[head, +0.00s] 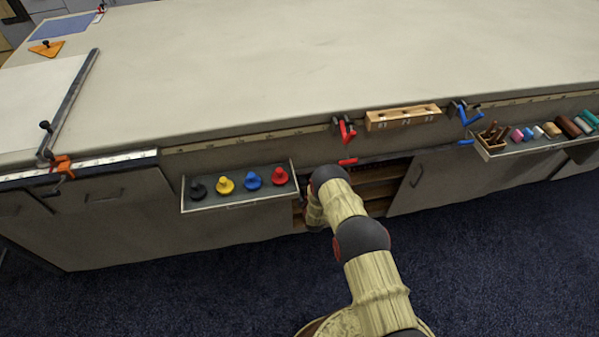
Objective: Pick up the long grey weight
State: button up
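A long grey bar (72,100), which looks like the long grey weight, lies on the left part of the table along the edge of a pale sheet. It runs from the near left table edge toward the back, with a dark knob standing near its near end. My arm is in front of the table at the middle, well to the right of the bar and apart from it. My gripper does not show; the arm's end is hidden behind its own links.
An orange clamp (62,166) grips the table edge near the bar's near end. Red (345,130) and blue (466,112) clamps and a wooden block (403,117) line the front edge. The tabletop's middle (300,70) is clear.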

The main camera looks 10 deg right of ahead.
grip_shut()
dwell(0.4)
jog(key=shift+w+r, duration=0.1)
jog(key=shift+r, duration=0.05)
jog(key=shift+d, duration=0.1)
